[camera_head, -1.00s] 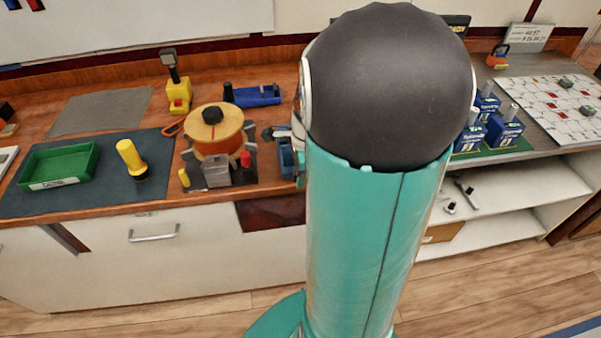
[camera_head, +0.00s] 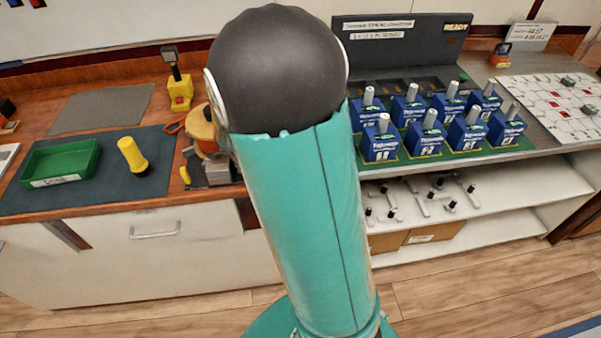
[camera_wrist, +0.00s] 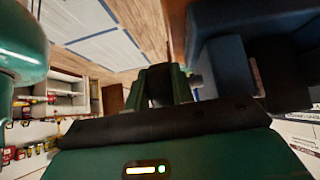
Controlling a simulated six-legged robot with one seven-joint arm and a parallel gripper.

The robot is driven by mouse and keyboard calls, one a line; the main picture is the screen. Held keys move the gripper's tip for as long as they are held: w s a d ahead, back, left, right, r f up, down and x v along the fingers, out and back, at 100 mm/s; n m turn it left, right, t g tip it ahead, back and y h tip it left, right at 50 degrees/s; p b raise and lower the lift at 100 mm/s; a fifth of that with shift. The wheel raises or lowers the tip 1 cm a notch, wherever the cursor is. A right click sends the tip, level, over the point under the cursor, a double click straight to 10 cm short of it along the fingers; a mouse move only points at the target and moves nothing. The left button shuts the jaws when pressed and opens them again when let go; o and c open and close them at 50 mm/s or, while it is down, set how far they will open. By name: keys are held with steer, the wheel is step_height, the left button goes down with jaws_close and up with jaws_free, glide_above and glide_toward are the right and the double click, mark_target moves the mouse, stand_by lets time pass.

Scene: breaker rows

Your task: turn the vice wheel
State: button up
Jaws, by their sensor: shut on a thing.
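The vice is hidden behind my arm in the head view. In the wrist view a large dark blue body, which looks like the vice (camera_wrist: 226,58), fills the upper right. A small grey piece sits at its left edge, close to my gripper. My gripper (camera_wrist: 161,84) is at the middle of the wrist view, its green fingers closed around a dark piece that looks like part of the vice wheel. The wheel's outline and turn angle cannot be made out. My gripper is hidden in the head view.
Blue breakers (camera_head: 426,140) stand in rows on a green mat at right, before a dark panel (camera_head: 400,45). An orange-rimmed spool (camera_head: 203,130) is partly behind my arm. A green tray (camera_head: 60,165) and yellow torch (camera_head: 133,157) lie on the left mat.

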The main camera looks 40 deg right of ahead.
steer(key=shift+g+h, duration=0.3)
steer(key=shift+h, duration=0.2)
steer(key=o, duration=1)
steer(key=v, duration=1.3)
steer(key=shift+w+a+r, duration=0.15)
steer(key=shift+w+a, duration=0.1)
steer(key=shift+w, duration=0.05)
